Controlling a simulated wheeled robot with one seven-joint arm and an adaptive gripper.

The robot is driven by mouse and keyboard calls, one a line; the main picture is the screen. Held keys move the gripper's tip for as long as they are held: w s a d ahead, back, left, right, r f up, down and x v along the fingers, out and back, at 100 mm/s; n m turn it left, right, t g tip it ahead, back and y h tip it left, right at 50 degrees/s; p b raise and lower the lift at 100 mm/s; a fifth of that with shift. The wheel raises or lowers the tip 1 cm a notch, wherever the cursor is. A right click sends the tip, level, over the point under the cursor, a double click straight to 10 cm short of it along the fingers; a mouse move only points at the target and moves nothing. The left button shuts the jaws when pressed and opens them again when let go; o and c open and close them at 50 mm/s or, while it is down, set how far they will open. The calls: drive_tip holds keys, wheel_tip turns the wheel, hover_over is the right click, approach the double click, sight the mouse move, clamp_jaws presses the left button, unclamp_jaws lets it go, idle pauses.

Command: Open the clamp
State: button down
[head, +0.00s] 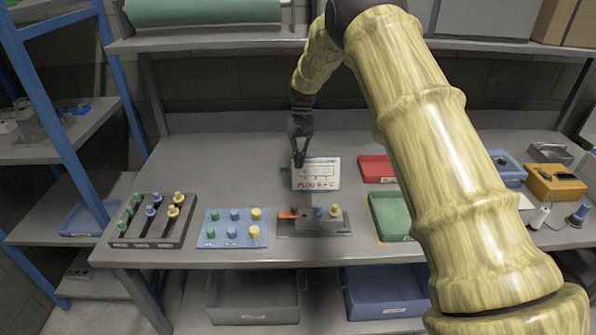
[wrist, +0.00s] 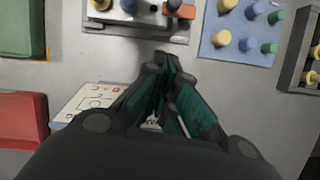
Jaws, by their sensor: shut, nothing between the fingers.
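The clamp looks to be the grey fixture (head: 313,229) near the front edge of the table, with an orange lever (head: 288,214) at its left end. In the wrist view the fixture (wrist: 140,25) is at the top, with the orange lever (wrist: 182,10) at its right end. A blue and a yellow plug stand on the fixture beside the lever. My gripper (head: 299,160) is shut and empty, above the table behind the fixture and apart from the lever. Its dark green fingers (wrist: 165,62) point toward the fixture in the wrist view. They partly cover the instruction card.
The card (head: 316,185) reads "PLUG B + C". A blue board (head: 232,243) and a dark rack (head: 152,243), both with plugs, stand left of the fixture. A green tray (head: 390,222) and red tray (head: 376,168) are at right. Bare table lies between gripper and fixture.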

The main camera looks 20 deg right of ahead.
drive_tip(key=s+f+p, duration=0.1)
drive_tip(key=f, duration=0.1)
drive_tip(key=s+a+f+p, duration=0.1)
drive_tip(key=s+f+p, duration=0.1)
drive_tip(key=f, duration=0.1)
drive_tip(key=s+a+f+p, duration=0.1)
drive_tip(key=s+f+p, duration=0.1)
drive_tip(key=f, duration=0.1)
drive_tip(key=shift+s+a, duration=0.15)
drive_tip(key=shift+a, duration=0.1)
drive_tip(key=shift+s+a+p, duration=0.25)
drive_tip(key=shift+s+p, duration=0.05)
drive_tip(key=shift+s, duration=0.2)
drive_tip(key=shift+s+f, duration=0.1)
drive_tip(key=shift+f, duration=0.1)
drive_tip(key=shift+a, duration=0.1)
drive_tip(key=shift+s+m, duration=0.2)
drive_tip(key=shift+m, duration=0.2)
